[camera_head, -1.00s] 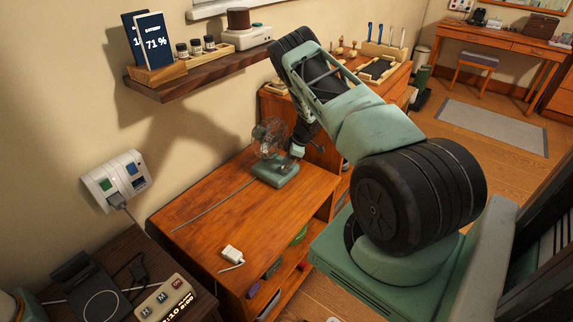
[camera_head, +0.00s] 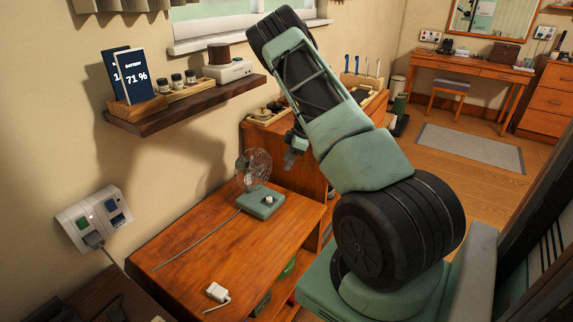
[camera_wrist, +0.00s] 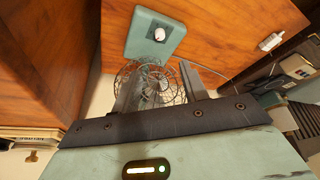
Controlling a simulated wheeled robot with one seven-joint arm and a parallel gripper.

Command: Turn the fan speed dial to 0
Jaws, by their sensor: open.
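A small fan (camera_head: 254,170) with a wire cage and a green base (camera_head: 258,206) stands on the wooden desk. A white round dial (camera_head: 268,199) sits on top of the base. The dial (camera_wrist: 159,34) also shows in the wrist view, on the green base beyond the fan cage (camera_wrist: 150,82). My gripper (camera_head: 290,158) is in the air behind and to the right of the fan, above the base's height. In the wrist view its two fingers (camera_wrist: 160,78) are apart, with the cage seen between them. It holds nothing and is apart from the dial.
The wooden desk (camera_head: 215,245) is mostly bare, with a white plug (camera_head: 217,292) at its front and a cable running from the fan. A wall shelf (camera_head: 185,105) with small items is above left. A taller wooden cabinet (camera_head: 310,172) stands behind the desk.

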